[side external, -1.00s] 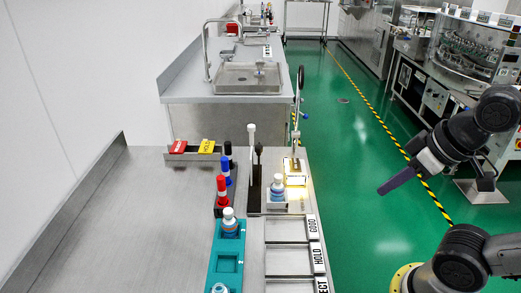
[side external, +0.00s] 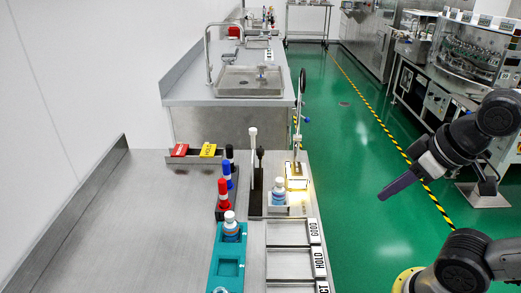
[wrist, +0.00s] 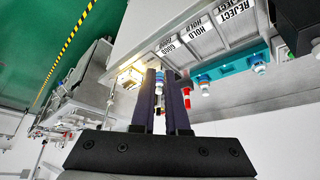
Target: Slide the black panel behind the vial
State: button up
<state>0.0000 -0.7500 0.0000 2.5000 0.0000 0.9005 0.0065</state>
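In the side external view, a white vial with a blue label (side external: 278,188) stands upright in a small white holder (side external: 278,207) on the bench's right side. A dark panel (side external: 255,204) stands just left of the holder. A black-topped handle (side external: 259,158) and a white-topped handle (side external: 252,140) rise close by. I cannot tell exactly how the handles join the panel. My gripper (side external: 384,195) is over the green floor, right of the bench and clear of the panel and vial. In the wrist view, its two fingers (wrist: 167,77) stand apart with nothing held between them.
A teal rack (side external: 228,262) with vials stands in front of the station, beside trays marked GOOD (side external: 314,232) and HOLD (side external: 319,263). Red, blue and black markers (side external: 223,195) stand to the left. A lit plate (side external: 297,177) with a stand is behind. The left bench is clear.

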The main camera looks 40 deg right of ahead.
jog(key=shift+o, duration=1.2)
jog(key=shift+s+f+m, duration=0.1)
jog(key=shift+s+m, duration=0.2)
jog(key=shift+s, duration=0.05)
jog(key=o, duration=0.4)
jog(key=shift+m, duration=0.5)
jog(key=r, duration=0.2)
jog(key=w+r, duration=0.1)
jog(key=r, duration=0.1)
jog(key=shift+w+r, duration=0.1)
jog(key=shift+r, duration=0.3)
jog(key=w+r+m+g, duration=0.2)
jog(key=w+r+m, duration=0.1)
jog(key=w+r, duration=1.2)
jog(key=m+g, duration=0.1)
jog(key=g, duration=0.2)
send_over(260, 150)
notch_tip(260, 150, down, 13)
jog(key=shift+g, duration=0.3)
notch_tip(260, 150, down, 14)
jog(key=shift+d+f, duration=0.1)
jog(key=shift+d, duration=0.05)
grip_shut()
